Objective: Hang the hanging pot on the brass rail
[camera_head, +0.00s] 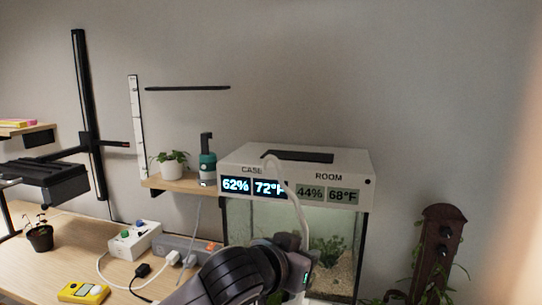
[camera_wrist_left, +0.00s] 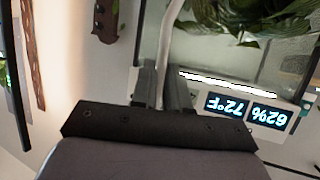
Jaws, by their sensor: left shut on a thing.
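My left gripper (camera_head: 300,262) is low in the middle of the head view, in front of the glass case. It is shut on a white curved hanger (camera_head: 297,200), whose hooked top rises in front of the case's display panel. In the left wrist view the hanger (camera_wrist_left: 166,50) passes between the two fingertips (camera_wrist_left: 162,88). Large green leaves (camera_wrist_left: 235,18) show beyond the fingers there; I cannot tell for sure that they belong to the hanging pot. The pot's body is not clearly visible. I make out no brass rail. My right gripper is not in view.
The glass case (camera_head: 342,160) with its displays stands close behind the gripper. A shelf (camera_head: 158,184) holds a white potted plant (camera_head: 170,164) and a teal bottle (camera_head: 207,166). A power strip (camera_head: 180,247), cables and a yellow meter (camera_head: 84,292) lie left. A brown post (camera_head: 438,250) stands right.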

